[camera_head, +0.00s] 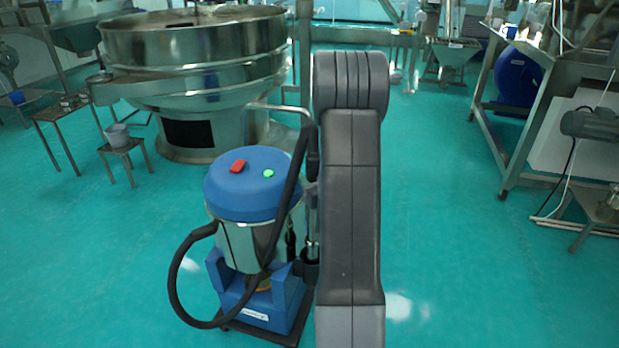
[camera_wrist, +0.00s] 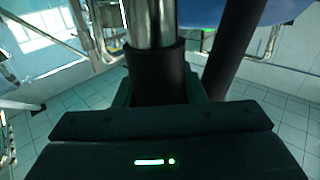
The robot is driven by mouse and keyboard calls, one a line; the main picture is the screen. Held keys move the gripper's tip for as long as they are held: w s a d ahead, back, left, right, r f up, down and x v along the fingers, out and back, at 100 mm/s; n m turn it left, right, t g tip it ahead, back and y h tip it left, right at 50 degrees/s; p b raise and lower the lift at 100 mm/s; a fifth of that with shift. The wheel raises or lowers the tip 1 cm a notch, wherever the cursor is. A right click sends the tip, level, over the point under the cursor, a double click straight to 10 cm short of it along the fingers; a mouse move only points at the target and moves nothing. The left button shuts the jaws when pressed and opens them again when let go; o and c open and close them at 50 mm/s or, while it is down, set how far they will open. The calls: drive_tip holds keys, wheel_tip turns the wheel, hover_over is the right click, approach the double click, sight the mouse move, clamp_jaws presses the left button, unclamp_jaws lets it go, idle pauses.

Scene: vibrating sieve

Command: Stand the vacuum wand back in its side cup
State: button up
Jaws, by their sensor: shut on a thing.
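The vacuum (camera_head: 255,190) stands left of my arm in the head view, with a blue lid, steel drum and black hose (camera_head: 180,280). In the wrist view my gripper (camera_wrist: 158,92) is shut on the vacuum wand, at a black sleeve below its steel tube (camera_wrist: 151,24). In the head view the wand (camera_head: 312,235) shows upright as a thin strip beside the drum, partly hidden by my arm. A black side cup (camera_head: 309,271) shows low on the vacuum's right side, beneath the strip. I cannot tell whether the wand's end is inside it. My arm hides the gripper there.
A large steel sieve (camera_head: 195,60) stands behind the vacuum. A small stool with a pot (camera_head: 117,134) is at left. A steel frame (camera_head: 490,100) with a blue drum stands at right. The green floor right of my arm is clear.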

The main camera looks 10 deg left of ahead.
idle(0.3)
drive_tip(key=shift+f+b, duration=2.2)
drive_tip(key=shift+b, duration=0.45)
drive_tip(key=shift+f+b, duration=1.15)
drive_tip(key=shift+b, duration=0.15)
drive_tip(key=shift+f+b, duration=1.05)
drive_tip(key=shift+b, duration=0.9)
idle(0.5)
drive_tip(key=o, duration=1.1)
drive_tip(key=shift+c, duration=0.2)
drive_tip(key=shift+s+d, duration=0.1)
